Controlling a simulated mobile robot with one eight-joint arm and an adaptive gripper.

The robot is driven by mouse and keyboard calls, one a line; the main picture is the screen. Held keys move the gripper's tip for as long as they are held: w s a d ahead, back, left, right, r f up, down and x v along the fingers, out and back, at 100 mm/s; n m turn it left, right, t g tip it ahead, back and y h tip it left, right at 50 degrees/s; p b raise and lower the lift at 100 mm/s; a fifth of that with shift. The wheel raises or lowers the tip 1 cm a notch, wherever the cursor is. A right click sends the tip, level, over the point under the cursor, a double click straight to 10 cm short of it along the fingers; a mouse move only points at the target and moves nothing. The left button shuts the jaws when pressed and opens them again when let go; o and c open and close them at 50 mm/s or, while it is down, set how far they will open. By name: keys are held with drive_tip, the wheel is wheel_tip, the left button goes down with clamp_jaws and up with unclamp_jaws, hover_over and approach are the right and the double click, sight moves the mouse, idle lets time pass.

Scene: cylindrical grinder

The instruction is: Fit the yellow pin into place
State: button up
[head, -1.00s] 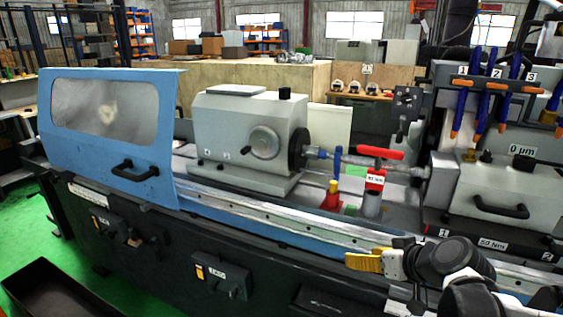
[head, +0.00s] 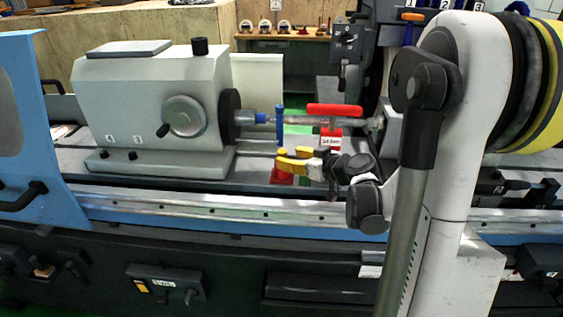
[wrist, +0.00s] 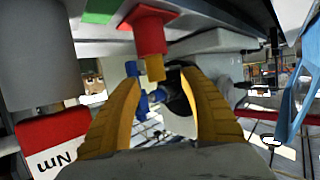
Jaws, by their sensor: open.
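In the wrist view, which looks upside down, the short yellow pin (wrist: 155,67) sticks out of a red holder (wrist: 145,33). The same red holder shows in the head view (head: 281,177) on the machine bed. My gripper (head: 280,159) has yellow fingers, open, at the holder's top; they hide the pin in the head view. In the wrist view the pin's end lies close to the gap between my open fingertips (wrist: 160,77); I cannot tell whether they touch it. A blue upright rod (head: 280,125) stands just behind and above my fingers.
A red-handled tool with a white torque label (head: 328,143) stands right beside my gripper. The grey headstock (head: 150,105) is at left, with a shaft (head: 300,121) running right from it. A blue door (head: 20,120) is at far left. The front rail (head: 200,208) is clear.

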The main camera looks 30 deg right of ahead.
sight(285, 155)
drive_tip(key=x, duration=0.1)
drive_tip(key=b+x, duration=0.1)
drive_tip(key=x, duration=0.3)
drive_tip(key=shift+w+d+b, duration=0.15)
drive_tip(key=shift+d+b, duration=0.15)
drive_tip(key=shift+b, duration=0.1)
drive_tip(key=shift+r, duration=0.1)
clamp_jaws()
